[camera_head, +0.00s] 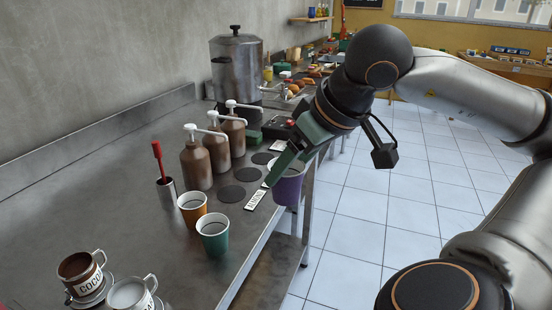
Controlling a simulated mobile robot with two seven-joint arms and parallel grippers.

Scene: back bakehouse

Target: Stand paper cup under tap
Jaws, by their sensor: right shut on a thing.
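A purple paper cup (288,187) is upright at the counter's right edge, held by my right gripper (282,170). Its green fingers are shut on the cup's rim area. I cannot tell whether the cup's base touches anything. An orange paper cup (192,210) and a teal paper cup (213,238) stand upright on the counter, nearer and to the left. My left gripper is out of view.
Several brown pump bottles (195,165) stand left of dark round mats (232,193) on the steel counter (130,205). A label card (256,199) lies near the right edge. A red-handled tool stands in a metal holder (167,192). Two mugs (128,294) occupy the near left.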

